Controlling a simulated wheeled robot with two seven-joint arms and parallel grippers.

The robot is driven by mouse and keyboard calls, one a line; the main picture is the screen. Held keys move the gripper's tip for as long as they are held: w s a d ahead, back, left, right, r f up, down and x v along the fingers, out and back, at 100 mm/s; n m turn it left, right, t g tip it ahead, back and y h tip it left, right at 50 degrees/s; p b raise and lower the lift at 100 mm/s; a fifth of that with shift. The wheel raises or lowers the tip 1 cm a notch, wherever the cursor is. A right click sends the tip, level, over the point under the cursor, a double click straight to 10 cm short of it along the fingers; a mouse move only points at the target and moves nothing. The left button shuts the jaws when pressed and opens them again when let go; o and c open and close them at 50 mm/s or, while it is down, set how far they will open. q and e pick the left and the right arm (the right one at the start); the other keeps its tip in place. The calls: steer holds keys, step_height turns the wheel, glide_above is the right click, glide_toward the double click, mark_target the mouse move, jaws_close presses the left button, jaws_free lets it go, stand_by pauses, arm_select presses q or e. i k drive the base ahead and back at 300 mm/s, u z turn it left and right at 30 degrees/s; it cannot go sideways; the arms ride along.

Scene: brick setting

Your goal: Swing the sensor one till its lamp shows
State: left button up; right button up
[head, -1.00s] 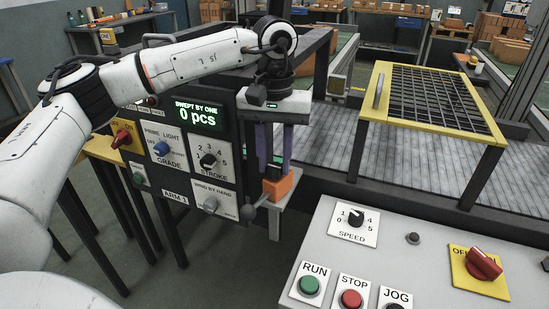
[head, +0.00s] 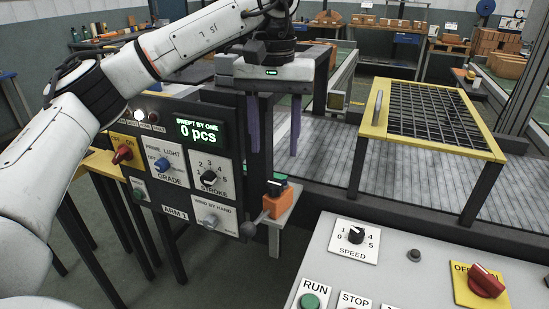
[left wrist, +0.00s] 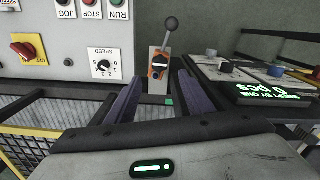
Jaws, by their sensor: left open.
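The orange sensor (head: 276,204) with a dark top stands on a bracket at the right of the arm 1 panel in the head view. A grey ball-ended lever (head: 248,229) sticks out of its near side. A small green spot shows at its top; I cannot tell whether it is a lit lamp. The left wrist view also shows the sensor (left wrist: 158,70) and its lever (left wrist: 171,24), just beyond the fingertips. My left gripper (head: 274,150) is open and empty above the sensor, its purple fingers pointing down and apart from it. My right gripper is not in view.
The arm 1 panel (head: 187,173) reads "0 pcs", with a white lamp (head: 140,115) lit at its top left. A grey console (head: 400,265) lies at front right. A yellow-framed grid guard (head: 375,133) stands over the grey conveyor (head: 325,155).

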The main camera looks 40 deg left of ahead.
mark_target(273, 207)
steer(key=k, duration=1)
